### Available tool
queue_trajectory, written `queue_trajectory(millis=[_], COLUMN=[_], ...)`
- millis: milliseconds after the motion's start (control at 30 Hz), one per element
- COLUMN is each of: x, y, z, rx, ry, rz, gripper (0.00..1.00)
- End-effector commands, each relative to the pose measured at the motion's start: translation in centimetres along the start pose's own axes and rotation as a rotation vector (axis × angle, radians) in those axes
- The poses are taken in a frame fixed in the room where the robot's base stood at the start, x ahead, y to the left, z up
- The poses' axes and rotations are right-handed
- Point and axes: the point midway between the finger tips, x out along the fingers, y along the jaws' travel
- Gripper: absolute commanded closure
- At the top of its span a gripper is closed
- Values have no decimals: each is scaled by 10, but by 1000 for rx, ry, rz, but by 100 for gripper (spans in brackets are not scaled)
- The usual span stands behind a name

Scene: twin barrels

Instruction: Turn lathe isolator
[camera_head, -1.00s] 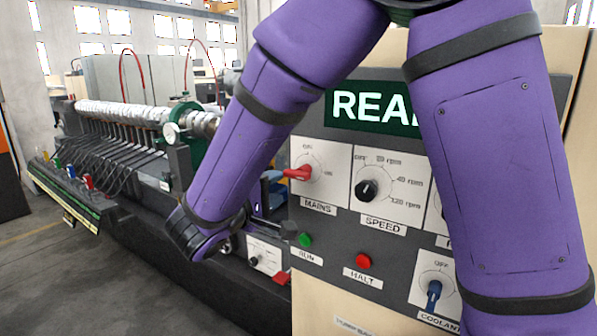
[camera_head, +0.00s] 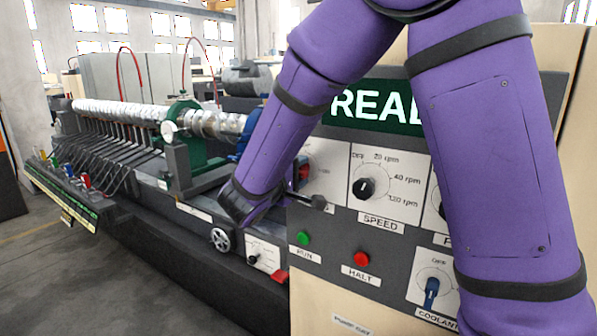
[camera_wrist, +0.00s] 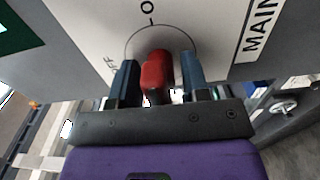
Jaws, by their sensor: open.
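The red mains knob (camera_wrist: 157,73) is the lathe's isolator, on a white dial plate with a MAINS label (camera_wrist: 262,28). In the wrist view, my gripper (camera_wrist: 158,63) has its two blue fingers on either side of the red knob, with narrow gaps visible at both sides. It is open. An OFF mark shows at the left of the dial and part of another mark above. I cannot tell which mark the knob points at. In the head view, my arm hides most of the MAINS dial and its label.
The speed knob (camera_head: 366,188) is right of the mains dial. The green RUN button (camera_head: 303,238), red HALT button (camera_head: 361,258) and blue coolant knob (camera_head: 431,291) are below. The lathe bed and a handwheel (camera_head: 221,239) are at left.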

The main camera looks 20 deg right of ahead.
Motion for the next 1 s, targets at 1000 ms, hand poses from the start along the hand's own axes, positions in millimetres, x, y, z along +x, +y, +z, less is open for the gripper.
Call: queue_trajectory(millis=[1000], x=[0], y=[0], z=[0], rx=[-317], ry=[-2], rz=[-1], gripper=[96])
